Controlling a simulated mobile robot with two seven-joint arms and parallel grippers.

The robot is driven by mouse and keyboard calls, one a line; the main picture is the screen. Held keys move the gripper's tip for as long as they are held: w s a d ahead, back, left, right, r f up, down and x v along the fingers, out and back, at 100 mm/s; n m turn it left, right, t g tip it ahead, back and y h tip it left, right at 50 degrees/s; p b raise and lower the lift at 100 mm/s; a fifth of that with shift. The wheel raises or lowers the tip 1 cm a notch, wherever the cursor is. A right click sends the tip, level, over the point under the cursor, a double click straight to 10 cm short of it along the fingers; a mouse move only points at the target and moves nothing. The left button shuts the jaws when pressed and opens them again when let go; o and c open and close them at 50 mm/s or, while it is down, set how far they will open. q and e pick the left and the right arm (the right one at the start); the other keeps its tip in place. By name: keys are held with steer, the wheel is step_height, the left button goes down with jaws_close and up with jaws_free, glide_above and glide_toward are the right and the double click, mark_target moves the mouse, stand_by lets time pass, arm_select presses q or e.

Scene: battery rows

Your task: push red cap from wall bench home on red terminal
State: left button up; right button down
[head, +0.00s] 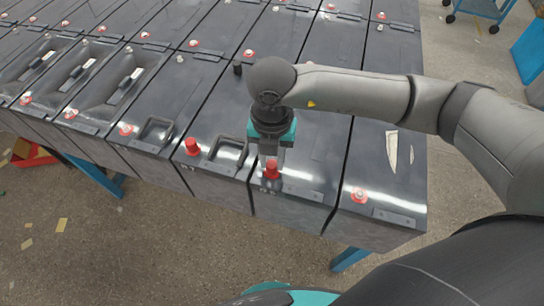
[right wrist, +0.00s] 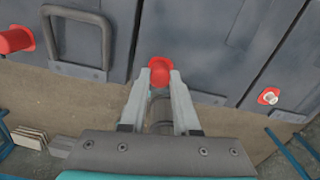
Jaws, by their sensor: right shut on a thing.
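My right gripper (head: 271,160) points down at the near edge of a black battery in the front row. It is shut on a red cap (head: 272,170), which also shows between the fingertips in the right wrist view (right wrist: 160,68). The cap is upright at the battery's front corner, where neighbouring batteries have their red terminals. The terminal under it is hidden, and I cannot tell whether the cap is fully seated. My left gripper is not in view.
Another red cap (head: 192,147) stands on the battery to the left, beside a black handle (head: 229,152). The battery to the right has a bare red-ringed terminal (head: 360,196), also in the right wrist view (right wrist: 268,96). A red bin (head: 35,156) is on the floor at left.

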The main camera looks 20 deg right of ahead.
steer(key=shift+c, duration=0.4)
jaws_free()
stand_by(0.4)
steer(key=shift+r+p, duration=2.6)
steer(key=shift+r, duration=0.95)
